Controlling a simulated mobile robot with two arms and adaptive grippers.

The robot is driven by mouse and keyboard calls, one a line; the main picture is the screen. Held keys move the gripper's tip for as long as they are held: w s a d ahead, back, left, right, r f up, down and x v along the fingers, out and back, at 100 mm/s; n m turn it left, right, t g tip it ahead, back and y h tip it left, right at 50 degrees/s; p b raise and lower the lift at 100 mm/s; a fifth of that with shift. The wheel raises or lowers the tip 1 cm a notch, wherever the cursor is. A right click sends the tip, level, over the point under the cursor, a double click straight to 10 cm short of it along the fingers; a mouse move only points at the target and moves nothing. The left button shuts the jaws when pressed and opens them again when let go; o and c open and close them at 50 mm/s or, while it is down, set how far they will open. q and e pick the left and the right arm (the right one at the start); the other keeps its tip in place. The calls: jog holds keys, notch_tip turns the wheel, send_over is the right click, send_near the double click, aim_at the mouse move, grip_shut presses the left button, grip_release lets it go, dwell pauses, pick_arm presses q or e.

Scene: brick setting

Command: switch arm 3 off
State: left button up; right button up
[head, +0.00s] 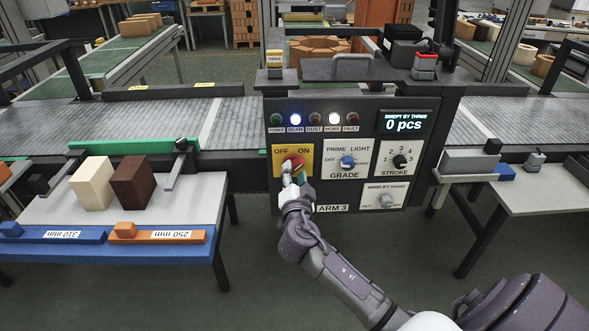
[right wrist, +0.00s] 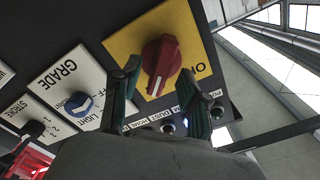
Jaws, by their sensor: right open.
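The red rotary switch (head: 292,165) sits on a yellow OFF/ON plate (head: 306,172) on the dark control panel marked ARM 3 (head: 332,208). My right gripper (head: 292,184) is in front of it and hides part of the plate. In the right wrist view the red knob (right wrist: 162,62) shows a white line; I cannot tell for sure which label it points to. The open fingers (right wrist: 160,100) stand apart on either side below the knob in that view, with no clear contact. My left gripper is not in view.
Beside the switch are the blue GRADE knob (head: 348,162) and the black STROKE knob (head: 400,161). Among the lamps above, BEAM (head: 295,119) and HOME (head: 333,119) glow white. The display (head: 405,123) reads 0 pcs. A table with two blocks stands left.

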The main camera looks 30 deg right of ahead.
jog(key=shift+w+d, duration=0.2)
jog(key=shift+w, duration=0.2)
jog(key=shift+c, duration=0.2)
grip_shut()
jog(key=shift+f, duration=0.1)
